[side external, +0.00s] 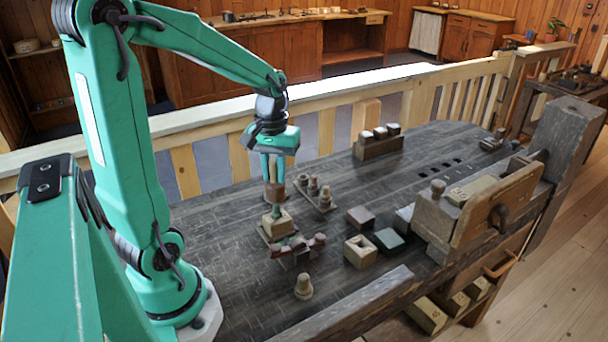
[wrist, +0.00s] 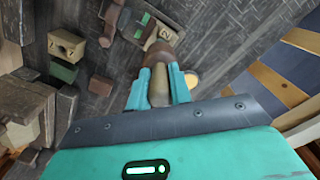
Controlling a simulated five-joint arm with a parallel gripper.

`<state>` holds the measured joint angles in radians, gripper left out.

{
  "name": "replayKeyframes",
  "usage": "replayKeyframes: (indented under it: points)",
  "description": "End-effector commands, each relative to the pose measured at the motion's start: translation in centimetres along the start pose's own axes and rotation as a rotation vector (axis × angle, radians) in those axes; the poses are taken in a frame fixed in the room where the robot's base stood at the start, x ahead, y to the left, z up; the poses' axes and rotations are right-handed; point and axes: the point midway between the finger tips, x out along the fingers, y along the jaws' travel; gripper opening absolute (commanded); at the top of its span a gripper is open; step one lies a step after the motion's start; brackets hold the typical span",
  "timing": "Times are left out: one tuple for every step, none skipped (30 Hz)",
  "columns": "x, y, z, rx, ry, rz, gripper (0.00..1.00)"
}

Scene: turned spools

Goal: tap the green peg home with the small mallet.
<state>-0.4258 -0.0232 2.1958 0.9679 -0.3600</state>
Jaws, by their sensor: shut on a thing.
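My gripper (side external: 272,172) points down over the bench, its fingers shut on the tan handle of the small mallet (side external: 275,191). The mallet's brown head hangs below the fingers. In the wrist view, the fingers (wrist: 158,82) clasp the handle and the mallet head (wrist: 160,51) lies beyond them. Just under the head in the side view, the green peg (side external: 274,212) appears above a tan block (side external: 279,226). I cannot tell whether head and peg touch. The wrist view shows this block (wrist: 167,33) with a number on it; the mallet head partly hides that area.
Brown turned pieces (side external: 318,240) lie close in front of the block. A rack of spools (side external: 314,192) stands right behind it. A lone spool (side external: 303,287), a holed block (side external: 360,252) and a dark green block (side external: 388,240) sit nearby. A vise (side external: 480,205) fills the right end.

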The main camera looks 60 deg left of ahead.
Motion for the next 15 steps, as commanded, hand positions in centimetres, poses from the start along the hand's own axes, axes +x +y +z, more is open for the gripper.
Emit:
replayKeyframes:
  points:
    - [0.3, 0.0, 0.0, 0.000, -0.002, -0.001, 0.00]
    - [0.6, 0.0, 0.0, 0.000, -0.003, -0.001, 0.00]
    - [0.9, 0.0, 0.0, 0.000, -0.003, -0.001, 0.00]
    - [1.3, 0.0, 0.0, 0.000, -0.004, -0.001, 0.00]
    - [1.6, 0.0, 0.1, 0.000, -0.005, -0.002, 0.00]
    - [1.9, 0.0, 0.1, 0.000, -0.004, -0.002, 0.00]
    - [2.2, 0.0, 0.1, 0.000, -0.003, -0.001, 0.00]
    - [2.3, 0.0, 0.1, 0.000, -0.003, -0.001, 0.00]
    - [2.5, 0.0, 0.1, 0.000, -0.003, -0.001, 0.00]
    - [2.6, 0.0, 0.1, 0.000, -0.002, -0.001, 0.00]
    - [2.6, 0.0, 0.0, 0.000, -0.002, -0.001, 0.00]
    - [2.6, 0.0, 0.0, 0.000, -0.001, -0.001, 0.00]
    - [2.6, 0.0, 0.0, 0.000, -0.001, -0.001, 0.00]
    - [2.6, 0.0, 0.0, 0.000, -0.001, -0.001, 0.00]
    - [2.6, 0.0, 0.0, 0.000, -0.001, -0.001, 0.00]
